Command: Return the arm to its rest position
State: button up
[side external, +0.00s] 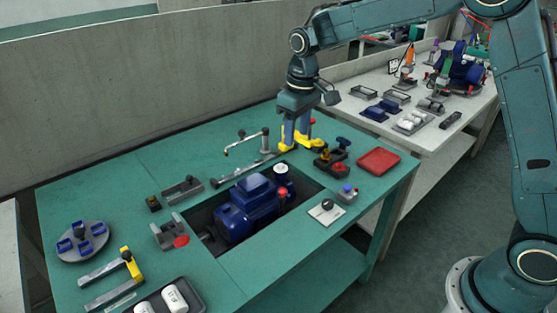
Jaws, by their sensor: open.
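My gripper (299,144) hangs down over the back right part of the green table (120,190). Its blue-grey fingers point down and are apart, with yellow parts at their lower ends close to the tabletop. I cannot tell whether these yellow parts belong to the fingers or to a thing on the table. I see nothing clearly held. My arm reaches in from the right, above the table.
A blue pump motor (250,205) sits in the table's recess, with a red-topped post (282,194) beside it. A red tray (378,161) lies at the right. A thin bent rod (245,141) stands left of my gripper. A grey wall (130,95) runs behind.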

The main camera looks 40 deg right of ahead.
jog(key=s+d+r+m+t, duration=0.1)
jog(key=s+r, duration=0.4)
jog(key=s, duration=0.2)
jog(key=s+d+r+t, duration=0.1)
jog(key=s+r, duration=0.4)
jog(key=s, duration=0.3)
jog(key=s+d+f+m+t, duration=0.1)
jog(key=s+t, duration=0.1)
jog(key=s, duration=1.4)
jog(key=shift+d+m+t, duration=0.3)
jog(key=shift+d, duration=0.05)
